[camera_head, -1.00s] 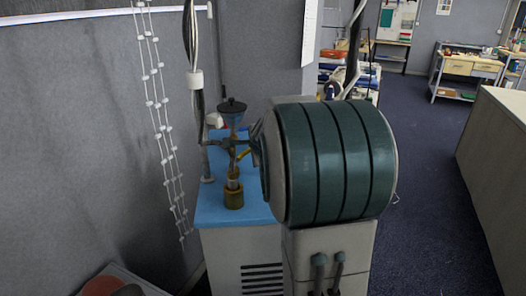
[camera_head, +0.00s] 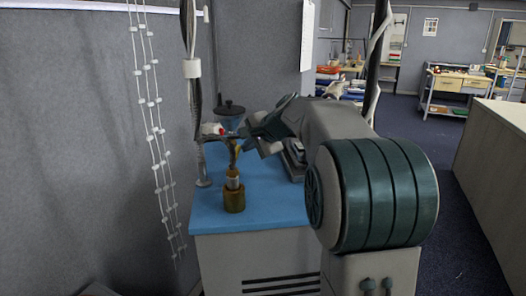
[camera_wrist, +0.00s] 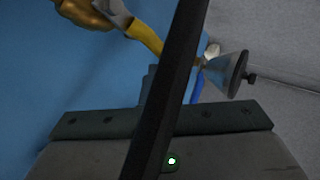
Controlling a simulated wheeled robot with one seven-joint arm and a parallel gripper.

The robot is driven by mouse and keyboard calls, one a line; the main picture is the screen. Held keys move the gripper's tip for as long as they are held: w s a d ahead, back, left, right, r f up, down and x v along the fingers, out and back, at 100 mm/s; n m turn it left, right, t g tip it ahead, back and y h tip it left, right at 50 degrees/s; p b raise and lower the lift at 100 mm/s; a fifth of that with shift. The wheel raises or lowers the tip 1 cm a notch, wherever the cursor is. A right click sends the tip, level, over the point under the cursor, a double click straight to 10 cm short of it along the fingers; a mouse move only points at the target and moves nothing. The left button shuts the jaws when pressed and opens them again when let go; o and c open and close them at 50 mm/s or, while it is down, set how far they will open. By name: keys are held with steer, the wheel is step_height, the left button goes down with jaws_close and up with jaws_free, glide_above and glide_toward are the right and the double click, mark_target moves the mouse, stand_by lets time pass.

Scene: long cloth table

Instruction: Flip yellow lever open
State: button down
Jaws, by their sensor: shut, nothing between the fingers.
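The yellow lever (camera_wrist: 146,36) shows at the top of the wrist view, slanting down to the right from a metal fitting on a brass-coloured body (camera_wrist: 88,12). In the head view the fixture stands upright on the blue tabletop, with a brass base (camera_head: 234,199) and a small yellowish lever part (camera_head: 235,160) near its middle. My gripper (camera_wrist: 190,15) is shut and empty; its dark fingers cross the wrist view just right of the lever. In the head view my gripper (camera_head: 246,133) is beside the fixture's upper part, partly hidden. I cannot tell whether it touches the lever.
A funnel-shaped cup (camera_wrist: 224,74) with a dark rim is right of my fingers; its dark top (camera_head: 230,108) shows in the head view. A thin metal stand (camera_head: 203,170) is left of the fixture. The blue tabletop (camera_head: 275,208) is clear in front.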

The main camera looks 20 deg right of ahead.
steer(key=shift+s+a, duration=0.1)
steer(key=shift+a, duration=0.05)
steer(key=shift+s, duration=0.15)
steer(key=shift+s+a, duration=0.3)
steer(key=shift+s, duration=0.1)
steer(key=shift+d, duration=0.1)
steer(key=shift+s+d+b, duration=0.1)
steer(key=shift+d+b, duration=0.2)
steer(key=d, duration=0.2)
steer(key=s, duration=0.1)
steer(key=shift+d+r, duration=0.3)
steer(key=shift+d, duration=0.1)
steer(key=s+d+r, duration=0.3)
steer(key=d+r, duration=0.3)
steer(key=d, duration=0.1)
steer(key=shift+d+r, duration=0.15)
steer(key=shift+d, duration=0.1)
